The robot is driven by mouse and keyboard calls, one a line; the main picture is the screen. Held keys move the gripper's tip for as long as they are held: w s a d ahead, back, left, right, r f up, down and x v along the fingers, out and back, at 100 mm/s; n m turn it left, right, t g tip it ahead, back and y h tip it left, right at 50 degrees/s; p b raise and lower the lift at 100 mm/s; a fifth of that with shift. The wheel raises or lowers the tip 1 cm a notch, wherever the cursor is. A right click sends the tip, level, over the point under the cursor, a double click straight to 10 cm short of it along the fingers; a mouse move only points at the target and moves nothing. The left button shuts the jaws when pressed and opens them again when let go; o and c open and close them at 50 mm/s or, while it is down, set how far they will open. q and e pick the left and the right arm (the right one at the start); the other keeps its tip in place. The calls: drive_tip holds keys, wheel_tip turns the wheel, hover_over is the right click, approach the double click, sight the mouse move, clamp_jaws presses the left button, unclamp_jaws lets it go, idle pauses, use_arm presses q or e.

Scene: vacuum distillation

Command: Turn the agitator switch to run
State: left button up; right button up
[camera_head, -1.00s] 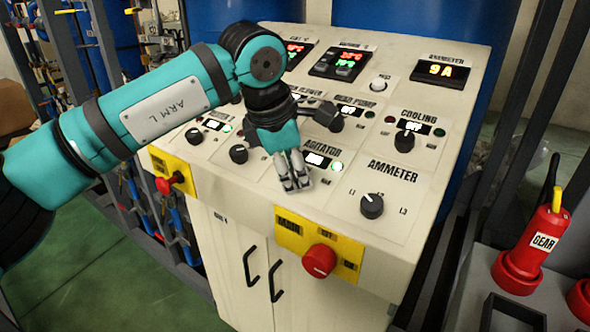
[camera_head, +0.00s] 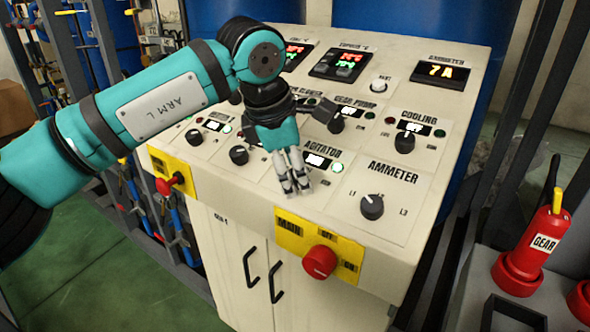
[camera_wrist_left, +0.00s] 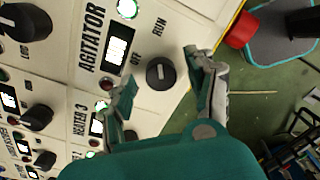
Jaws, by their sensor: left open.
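My left gripper (camera_head: 294,188) reaches down over the AGITATOR section at the front of the sloped control panel (camera_head: 345,215). In the left wrist view my left gripper (camera_wrist_left: 162,78) is open, with one finger on each side of the black agitator switch (camera_wrist_left: 160,73). The fingers look apart from the knob. The knob's white mark points along the line toward the RUN label (camera_wrist_left: 159,27); OFF stands to its left. The green agitator lamp (camera_head: 336,168) is lit, as the wrist view also shows (camera_wrist_left: 127,8). In the head view the fingers hide the switch. My right gripper is not in view.
The AMMETER knob (camera_head: 372,207) is right of the gripper, and another black knob (camera_head: 239,155) is left. The red main switch (camera_head: 319,261) on its yellow plate sits below. The ammeter display (camera_head: 440,72) reads 7A.

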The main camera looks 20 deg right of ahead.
use_arm(q)
drive_tip(key=v, duration=1.1)
drive_tip(key=shift+r, duration=0.2)
